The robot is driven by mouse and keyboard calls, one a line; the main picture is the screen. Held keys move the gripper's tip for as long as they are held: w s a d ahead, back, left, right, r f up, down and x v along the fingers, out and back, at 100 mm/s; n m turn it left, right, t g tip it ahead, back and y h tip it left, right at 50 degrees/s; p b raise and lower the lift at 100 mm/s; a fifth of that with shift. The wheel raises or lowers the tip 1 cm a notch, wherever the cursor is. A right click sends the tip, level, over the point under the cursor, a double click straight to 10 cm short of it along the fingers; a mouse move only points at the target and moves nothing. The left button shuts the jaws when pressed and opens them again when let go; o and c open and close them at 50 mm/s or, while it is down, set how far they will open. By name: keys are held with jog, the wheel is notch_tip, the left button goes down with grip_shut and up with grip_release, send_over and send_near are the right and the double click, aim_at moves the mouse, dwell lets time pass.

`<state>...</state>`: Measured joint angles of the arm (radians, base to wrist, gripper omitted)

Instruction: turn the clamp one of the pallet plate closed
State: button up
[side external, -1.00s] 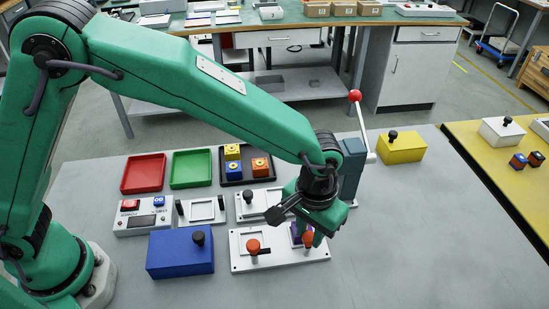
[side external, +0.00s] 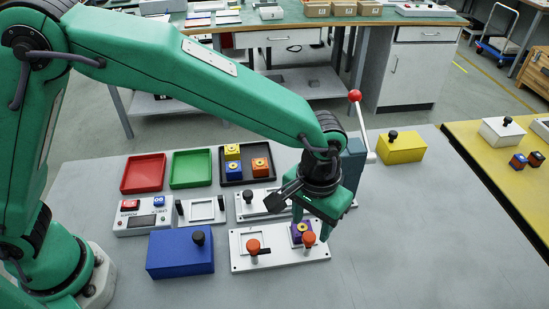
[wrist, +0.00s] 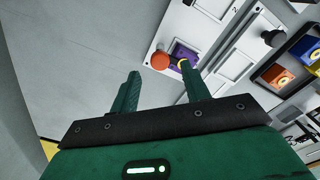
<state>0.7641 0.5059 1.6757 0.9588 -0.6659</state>
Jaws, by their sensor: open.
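The white pallet plate (side external: 280,262) lies on the grey table and carries two orange-knobbed clamps. The left clamp (side external: 253,246) stands beside the left recess. The right clamp (side external: 308,239) stands beside a purple block with a yellow top (side external: 300,229). I cannot tell which is clamp one. My gripper (side external: 312,222) is open and empty, above the right end of the plate. In the wrist view, the right clamp's orange knob (wrist: 160,61) shows between the fingertips but beyond them, apart from both. The purple block (wrist: 180,52) is partly behind one finger.
A blue box (side external: 180,254) with a black knob stands left of the plate. A second white plate (side external: 262,203) lies just behind it, partly hidden by my arm. Red and green trays (side external: 190,168) and a yellow box (side external: 401,148) stand further back. The table's front right is clear.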

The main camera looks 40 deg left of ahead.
aim_at(309, 235)
jog(key=shift+r, duration=2.4)
jog(key=a+r+t, duration=0.1)
jog(key=a+r, duration=0.2)
jog(key=a, duration=0.3)
jog(key=s+a+r+t+h, duration=0.1)
jog(key=a+r, duration=0.3)
jog(key=a, duration=0.3)
jog(key=a+r, duration=0.3)
jog(key=a, duration=0.3)
jog(key=s+a+n+t+y, duration=0.1)
jog(key=s+a+t, duration=0.2)
jog(key=s+a, duration=0.8)
jog(key=a, duration=0.3)
jog(key=shift+s+a+t, duration=0.3)
jog(key=shift+s, duration=0.05)
